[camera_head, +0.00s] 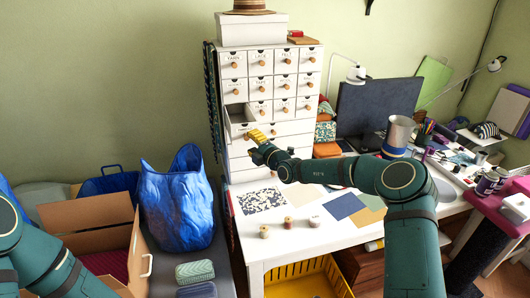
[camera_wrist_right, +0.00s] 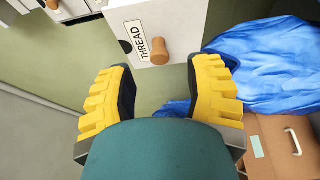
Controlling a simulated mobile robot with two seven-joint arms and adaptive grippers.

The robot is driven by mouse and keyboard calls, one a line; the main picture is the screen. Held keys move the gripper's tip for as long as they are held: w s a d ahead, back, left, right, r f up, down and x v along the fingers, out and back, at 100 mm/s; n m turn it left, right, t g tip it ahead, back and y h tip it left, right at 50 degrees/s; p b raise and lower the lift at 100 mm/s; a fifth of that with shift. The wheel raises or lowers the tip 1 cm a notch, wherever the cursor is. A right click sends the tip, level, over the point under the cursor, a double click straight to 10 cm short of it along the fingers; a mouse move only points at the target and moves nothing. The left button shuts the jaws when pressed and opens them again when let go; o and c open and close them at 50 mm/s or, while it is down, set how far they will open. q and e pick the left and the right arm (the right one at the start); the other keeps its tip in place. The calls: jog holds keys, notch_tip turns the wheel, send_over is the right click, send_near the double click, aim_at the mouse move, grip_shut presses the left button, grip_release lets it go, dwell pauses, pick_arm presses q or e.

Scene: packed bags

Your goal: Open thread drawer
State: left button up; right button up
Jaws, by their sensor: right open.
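The thread drawer (camera_head: 238,130) is in the left column of the white drawer cabinet (camera_head: 287,104). It stands pulled out, with its inside showing from above in the head view. In the wrist view its white front (camera_wrist_right: 178,20) bears a THREAD label and a round wooden knob (camera_wrist_right: 160,52). My right gripper (camera_head: 257,136) is in front of this drawer. Its yellow fingers (camera_wrist_right: 163,68) are apart, with the knob between and just beyond the tips; I see no contact. My left arm enters at the lower left, but its gripper is out of view.
A blue bag (camera_head: 180,205) and an open cardboard box (camera_head: 105,235) stand left of the white table (camera_head: 300,246). Small spools (camera_head: 289,222) and cloth pieces lie on the table. A dark monitor (camera_head: 375,106) stands to the right. A yellow crate (camera_head: 305,280) is below.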

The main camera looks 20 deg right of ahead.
jog(key=v, duration=0.8)
jog(key=shift+a, duration=0.1)
jog(key=s+a+f+n+g+y+b, duration=0.1)
jog(key=s+a+f+n+g, duration=0.55)
jog(key=s+f+n, duration=0.3)
jog(key=s+a+f+n+g+y+b, duration=0.1)
jog(key=s+a+f+n+g+y, duration=0.1)
jog(key=s+a+f+n+g, duration=0.5)
jog(key=s+d+f+n+h+b, duration=0.1)
jog(key=s+f+n, duration=0.4)
jog(key=n, duration=0.5)
jog(key=s+f+n+h+b, duration=0.1)
jog(key=s+f+n+h, duration=0.2)
jog(key=s+n, duration=0.6)
jog(key=s+d+f+n+g+h+b, duration=0.1)
jog(key=s+f+n, duration=0.6)
jog(key=n, duration=0.5)
jog(key=shift+s+d+h, duration=0.2)
jog(key=shift+d+h, duration=0.15)
jog(key=shift+h, duration=0.05)
